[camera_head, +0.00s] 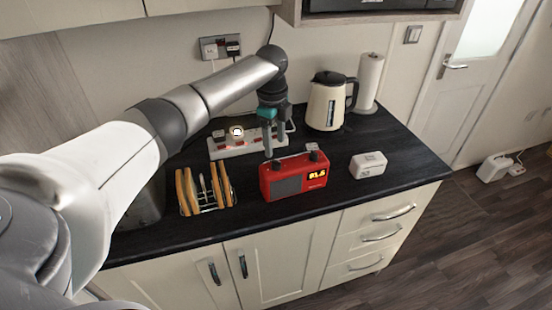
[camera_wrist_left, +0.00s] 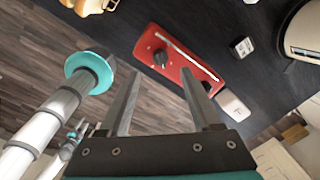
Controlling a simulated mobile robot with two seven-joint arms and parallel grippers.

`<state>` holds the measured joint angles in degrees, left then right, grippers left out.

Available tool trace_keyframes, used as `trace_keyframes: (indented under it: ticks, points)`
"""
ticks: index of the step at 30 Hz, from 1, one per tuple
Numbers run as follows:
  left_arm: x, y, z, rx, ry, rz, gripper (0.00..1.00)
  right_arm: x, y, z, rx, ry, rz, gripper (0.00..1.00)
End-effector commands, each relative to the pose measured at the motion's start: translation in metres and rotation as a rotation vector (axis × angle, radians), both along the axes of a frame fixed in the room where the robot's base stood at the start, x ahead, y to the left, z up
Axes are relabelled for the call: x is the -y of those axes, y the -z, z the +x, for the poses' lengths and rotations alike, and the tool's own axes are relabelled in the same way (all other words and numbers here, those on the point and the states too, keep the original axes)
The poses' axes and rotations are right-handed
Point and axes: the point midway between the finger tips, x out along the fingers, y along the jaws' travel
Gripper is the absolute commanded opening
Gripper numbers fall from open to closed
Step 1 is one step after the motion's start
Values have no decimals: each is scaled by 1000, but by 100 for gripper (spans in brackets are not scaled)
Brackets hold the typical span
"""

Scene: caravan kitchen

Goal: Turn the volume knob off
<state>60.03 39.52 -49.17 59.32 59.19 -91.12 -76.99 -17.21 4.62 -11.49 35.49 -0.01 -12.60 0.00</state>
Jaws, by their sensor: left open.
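The red radio (camera_head: 293,178) stands on the dark worktop, its orange display lit. In the left wrist view I see its red top (camera_wrist_left: 181,57) with one dark knob (camera_wrist_left: 160,58) and a second dark knob (camera_wrist_left: 207,86) partly behind a finger. In the head view one knob (camera_head: 313,149) is at the top right, the other (camera_head: 276,164) at the top left. My left gripper (camera_head: 270,154) is open and empty, fingers pointing down near the left knob. In the wrist view the fingertips (camera_wrist_left: 161,74) flank the first knob; contact cannot be told.
A toast rack (camera_head: 205,207) stands left of the radio, and a white box (camera_head: 368,164) right. Behind are a power strip (camera_head: 235,148) with a lit plug, a cream kettle (camera_head: 326,104) and a paper roll (camera_head: 369,80). Bare worktop lies in front of the white box.

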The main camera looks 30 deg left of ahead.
Motion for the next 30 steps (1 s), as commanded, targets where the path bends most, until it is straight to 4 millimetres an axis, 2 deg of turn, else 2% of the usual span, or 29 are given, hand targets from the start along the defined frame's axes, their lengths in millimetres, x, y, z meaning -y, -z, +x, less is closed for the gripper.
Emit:
trace_keyframes:
  ticks: [1, 6, 12, 24, 30]
  points:
    - [1, 13, 0, -5, 0, 0, 65, 0, 0, 0, 0, 0, 0, 50]
    - [1, 46, 2, -3, 0, 0, 65, 0, 1, 1, 1, 1, -1, 50]
    - [1, 66, 4, -1, 1, 0, 65, 1, 3, 1, 1, 1, -1, 50]
    - [0, 71, 5, 1, 1, 0, 65, 0, 3, 1, 1, 2, -1, 50]
    - [0, 71, 5, 1, 1, 0, 44, 0, 3, 1, 1, 1, -1, 50]
